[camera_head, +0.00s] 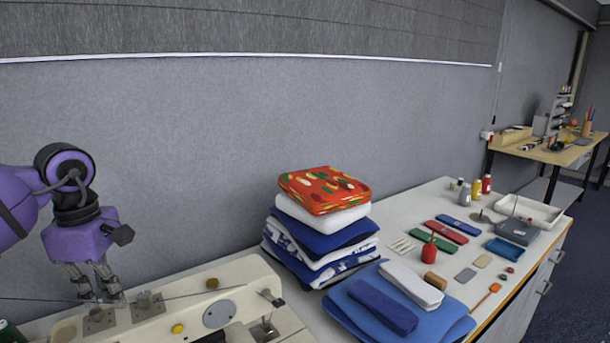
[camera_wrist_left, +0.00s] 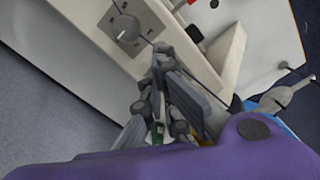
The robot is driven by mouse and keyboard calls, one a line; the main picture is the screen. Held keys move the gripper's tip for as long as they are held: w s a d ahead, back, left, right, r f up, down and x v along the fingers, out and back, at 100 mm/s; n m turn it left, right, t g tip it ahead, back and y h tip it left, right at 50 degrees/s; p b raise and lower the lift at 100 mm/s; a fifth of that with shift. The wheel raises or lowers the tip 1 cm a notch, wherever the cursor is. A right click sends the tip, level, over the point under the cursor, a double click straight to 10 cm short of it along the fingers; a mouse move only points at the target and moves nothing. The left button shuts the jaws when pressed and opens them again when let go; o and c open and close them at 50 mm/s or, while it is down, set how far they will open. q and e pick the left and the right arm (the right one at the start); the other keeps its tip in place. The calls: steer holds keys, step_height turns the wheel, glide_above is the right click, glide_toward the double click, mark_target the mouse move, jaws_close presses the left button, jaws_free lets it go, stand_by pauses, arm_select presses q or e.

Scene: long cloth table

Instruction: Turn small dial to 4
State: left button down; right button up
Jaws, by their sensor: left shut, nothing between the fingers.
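The cream sewing machine (camera_head: 188,310) lies along the bottom left of the head view. On its top are two metal plates with fittings, a small yellow button (camera_head: 177,329), a small brown knob (camera_head: 212,283) and a large grey disc (camera_head: 220,313). My left gripper (camera_head: 101,297) points down at the left plate, shut and empty. In the left wrist view a round grey knob (camera_wrist_left: 126,29) sits on a metal plate, and my left gripper (camera_wrist_left: 161,55) is beside it, apart in the picture. My right gripper is out of view.
A thin dark thread runs across the machine's top near my left gripper. A stack of folded cloths (camera_head: 322,224) stands right of the machine. Blue folded fabric (camera_head: 452,326), a red bottle (camera_head: 429,250) and small sewing items cover the table further right. A grey wall stands behind.

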mark_target(97, 316)
arm_select(q)
steer(key=shift+f, duration=0.45)
steer(key=shift+s+d+f, duration=0.1)
steer(key=shift+s+f, duration=0.05)
steer(key=shift+f, duration=0.05)
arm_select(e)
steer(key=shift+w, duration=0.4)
arm_select(q)
steer(key=shift+s+f, duration=0.1)
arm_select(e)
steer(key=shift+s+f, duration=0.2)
arm_select(q)
steer(key=shift+s, duration=0.1)
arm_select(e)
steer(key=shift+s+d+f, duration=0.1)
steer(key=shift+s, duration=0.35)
arm_select(q)
steer(key=shift+a, duration=0.2)
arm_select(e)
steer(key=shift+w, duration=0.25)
arm_select(q)
steer(key=shift+s, duration=0.3)
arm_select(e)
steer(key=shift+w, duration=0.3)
arm_select(q)
steer(key=shift+s, duration=0.35)
